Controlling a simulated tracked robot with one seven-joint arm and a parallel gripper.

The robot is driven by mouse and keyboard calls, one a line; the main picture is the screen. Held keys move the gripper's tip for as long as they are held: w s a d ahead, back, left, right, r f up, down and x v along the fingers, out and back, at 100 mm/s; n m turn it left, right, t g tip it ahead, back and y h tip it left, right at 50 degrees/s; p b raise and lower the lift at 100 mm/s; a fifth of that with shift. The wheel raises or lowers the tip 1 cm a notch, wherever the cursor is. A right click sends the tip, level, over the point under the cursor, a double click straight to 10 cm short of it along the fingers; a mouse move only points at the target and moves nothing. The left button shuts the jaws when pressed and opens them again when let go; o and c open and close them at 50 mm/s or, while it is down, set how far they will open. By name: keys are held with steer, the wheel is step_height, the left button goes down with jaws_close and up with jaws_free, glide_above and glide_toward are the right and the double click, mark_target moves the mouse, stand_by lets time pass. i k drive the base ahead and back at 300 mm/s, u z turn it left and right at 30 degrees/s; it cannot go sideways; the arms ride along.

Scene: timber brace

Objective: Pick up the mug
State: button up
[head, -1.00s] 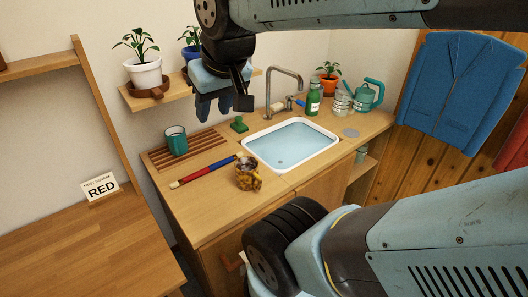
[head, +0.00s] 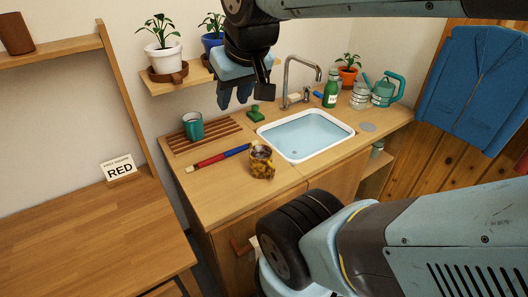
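A brown and yellow patterned mug (head: 262,162) stands upright on the wooden counter, in front of the sink's left corner, with its handle toward the right. A teal mug (head: 193,126) stands on the slatted wooden drying rack at the back left of the counter. My gripper (head: 236,96) hangs above the back of the counter, fingers pointing down. A gap shows between its fingers and nothing is seen in it. It is apart from both mugs, higher than them.
A red and blue rod (head: 218,158) lies left of the patterned mug. A green bottle (head: 330,91), jars and a teal watering can (head: 386,90) stand at the back right. Potted plants fill the shelf (head: 158,86).

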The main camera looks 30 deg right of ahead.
mark_target(262, 167)
steer(key=u, duration=0.05)
steer(key=k, duration=0.45)
steer(key=z, duration=3.7)
steer(key=k, duration=0.15)
steer(key=u, duration=2.95)
steer(key=i, duration=0.1)
steer(key=z, duration=1.35)
steer(key=k, duration=1.05)
steer(key=u, duration=1.35)
steer(key=i, duration=0.9)
steer(key=z, duration=0.45)
